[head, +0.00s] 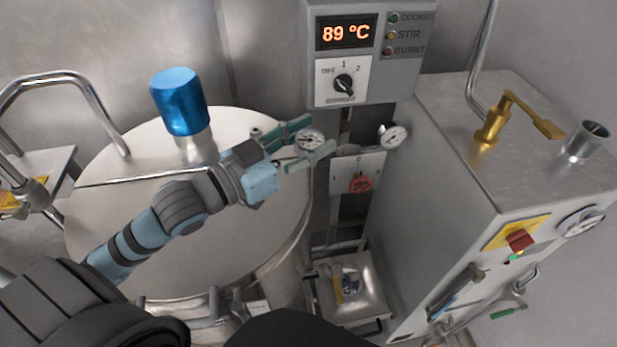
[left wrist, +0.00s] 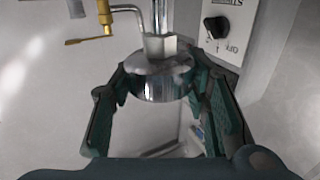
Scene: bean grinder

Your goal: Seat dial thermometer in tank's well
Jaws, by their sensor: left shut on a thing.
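The dial thermometer (head: 310,139) has a round white face and a metal case. My left gripper (head: 303,146) is shut on it, with its green fingers on either side of the dial, near the right edge of the tank's lid. In the left wrist view, the thermometer's rounded metal head (left wrist: 162,80) sits between the fingertips, with a hex collar and stem beyond it. The tank (head: 110,215) is a large steel vessel with a flat round lid. A small fitting (head: 257,132) stands at the lid's far right edge, close to the fingers; I cannot tell whether it is the well.
A blue-capped cylinder (head: 180,102) stands on the lid. A control box (head: 345,60) reads 89 °C. Another gauge (head: 393,136) and a red valve handle (head: 360,184) are right of the tank. A steel cabinet (head: 500,170) with a brass tap (head: 492,128) fills the right.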

